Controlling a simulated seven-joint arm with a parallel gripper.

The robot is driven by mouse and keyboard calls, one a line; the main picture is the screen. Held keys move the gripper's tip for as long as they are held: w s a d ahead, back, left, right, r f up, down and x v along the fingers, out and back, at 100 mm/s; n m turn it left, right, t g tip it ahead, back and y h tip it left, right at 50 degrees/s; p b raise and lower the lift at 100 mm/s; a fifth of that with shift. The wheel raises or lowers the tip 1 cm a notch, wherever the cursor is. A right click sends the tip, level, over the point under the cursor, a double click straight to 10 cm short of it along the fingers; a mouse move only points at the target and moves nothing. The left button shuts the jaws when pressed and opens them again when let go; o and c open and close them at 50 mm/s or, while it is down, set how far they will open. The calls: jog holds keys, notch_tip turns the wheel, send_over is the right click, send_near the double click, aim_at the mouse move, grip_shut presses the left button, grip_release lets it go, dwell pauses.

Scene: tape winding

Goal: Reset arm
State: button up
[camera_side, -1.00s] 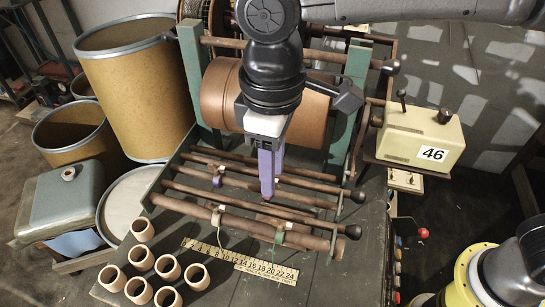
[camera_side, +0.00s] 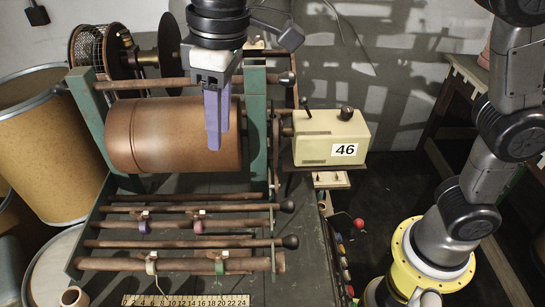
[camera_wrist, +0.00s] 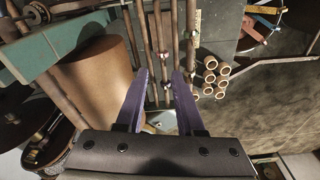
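My gripper (camera_side: 216,145) hangs fingers down in the side view, with its purple fingers in front of the right part of the copper-brown drum (camera_side: 165,135). In the wrist view my gripper (camera_wrist: 160,72) has its two fingers clearly apart with nothing between them. The winding machine's green frame (camera_side: 91,110) carries the drum and several brown rods (camera_side: 185,209) below it. Small clips and rings sit on the rods: a purple one (camera_side: 143,227), a pinkish one (camera_side: 198,226), a pale one (camera_side: 151,264) and a green one (camera_side: 219,265).
A cream box marked 46 (camera_side: 325,137) stands right of the drum, with a red-knobbed lever (camera_side: 359,223) below. A ruler (camera_side: 185,300) lies at the front. Several clay-coloured cups (camera_wrist: 211,76) stand on the bench in the wrist view. Large brown barrels (camera_side: 45,150) stand at left.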

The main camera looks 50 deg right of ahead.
jog(key=s+d+r+m+t, duration=0.1)
jog(key=s+d+m, duration=0.15)
jog(key=d, duration=0.65)
jog(key=s+d+r+m+t, duration=0.15)
jog(key=s+d, duration=0.25)
jog(key=d, duration=0.5)
jog(key=s+d+f+m+t, duration=0.2)
jog(key=s+d+f, duration=0.5)
jog(key=s+f, duration=0.3)
jog(key=shift+d+f+m+h, duration=0.15)
jog(key=shift+f+m+h, duration=0.15)
jog(key=shift+f+h, duration=0.1)
jog(key=shift+r, duration=0.1)
